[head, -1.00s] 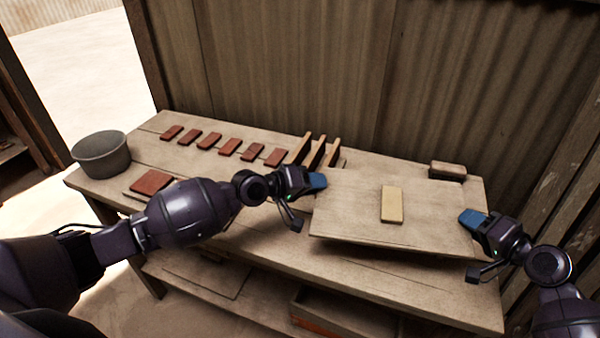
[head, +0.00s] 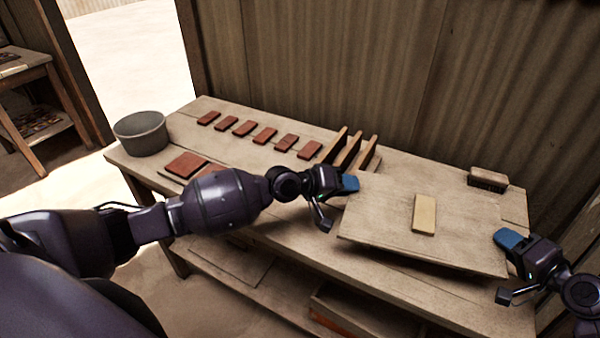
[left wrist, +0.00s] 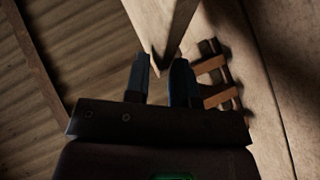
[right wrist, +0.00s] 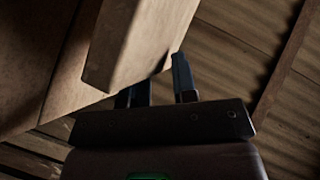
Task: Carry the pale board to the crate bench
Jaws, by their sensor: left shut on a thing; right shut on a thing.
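The pale board (head: 385,220) is held between my two grippers above the right part of the workbench, with a pale yellow tile (head: 424,214) lying on it. My left gripper (head: 347,184) is shut on the board's left edge. In the left wrist view, the board (left wrist: 163,35) runs between the two fingers (left wrist: 163,82). My right gripper (head: 507,240) is shut on the board's right edge. In the right wrist view, the board (right wrist: 140,45) reaches the fingers (right wrist: 158,88). I cannot tell which bench is the crate bench.
The workbench (head: 300,225) carries a grey bucket (head: 141,133), several red tiles (head: 264,135), a slotted wooden rack (head: 347,150) and a wooden block (head: 488,179). A box (head: 345,312) sits on its lower shelf. Another bench (head: 25,82) stands at the far left, beyond open floor.

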